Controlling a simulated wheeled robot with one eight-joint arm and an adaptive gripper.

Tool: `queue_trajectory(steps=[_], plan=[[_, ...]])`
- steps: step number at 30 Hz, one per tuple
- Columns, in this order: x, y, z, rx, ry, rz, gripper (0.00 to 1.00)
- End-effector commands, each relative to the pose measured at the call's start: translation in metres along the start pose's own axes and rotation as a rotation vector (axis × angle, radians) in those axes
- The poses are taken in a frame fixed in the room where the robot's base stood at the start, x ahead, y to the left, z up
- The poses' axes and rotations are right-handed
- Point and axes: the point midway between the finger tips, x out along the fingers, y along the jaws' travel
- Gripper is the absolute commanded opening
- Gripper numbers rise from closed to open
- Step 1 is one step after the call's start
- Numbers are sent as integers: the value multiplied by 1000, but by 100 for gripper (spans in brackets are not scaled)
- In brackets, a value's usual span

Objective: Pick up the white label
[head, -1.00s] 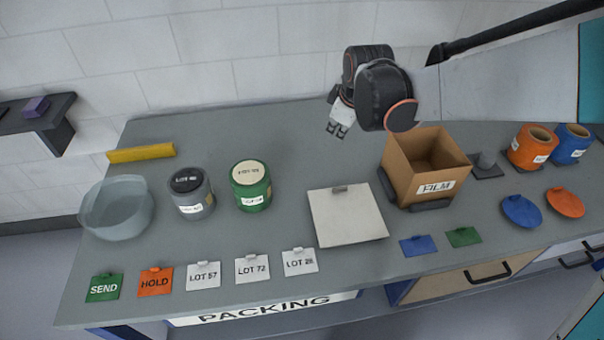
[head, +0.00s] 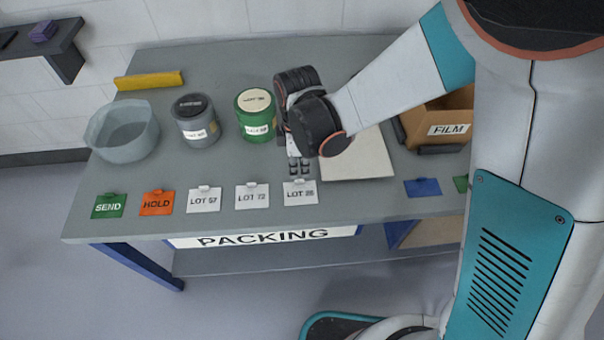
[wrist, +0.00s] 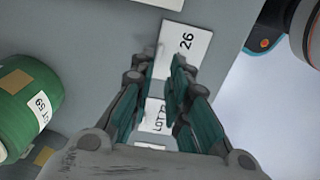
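Three white labels lie in a row near the front edge of the table: LOT 57 (head: 204,199), LOT 72 (head: 252,197) and one ending in 26 or 28 (head: 300,193), each with a small tab on top. My gripper (head: 299,166) hangs pointing down just behind the rightmost label. In the wrist view my gripper (wrist: 158,68) is open and empty, with the label reading 26 (wrist: 190,46) just beyond and partly behind the right fingertip. Another white label (wrist: 153,117) shows between the fingers, lower in that view.
A green SEND card (head: 108,206) and orange HOLD card (head: 157,202) lie to the left. A white pad (head: 362,165) and a FILM box (head: 440,112) are to the right.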

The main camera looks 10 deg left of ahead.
Motion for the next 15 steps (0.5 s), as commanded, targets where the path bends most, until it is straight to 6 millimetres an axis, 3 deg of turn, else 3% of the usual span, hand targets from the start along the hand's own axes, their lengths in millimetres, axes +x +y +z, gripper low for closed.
queue_trajectory(steps=[7,15], plan=[[15,1,1,2,0,0,16],[53,3,2,2,0,1,16]])
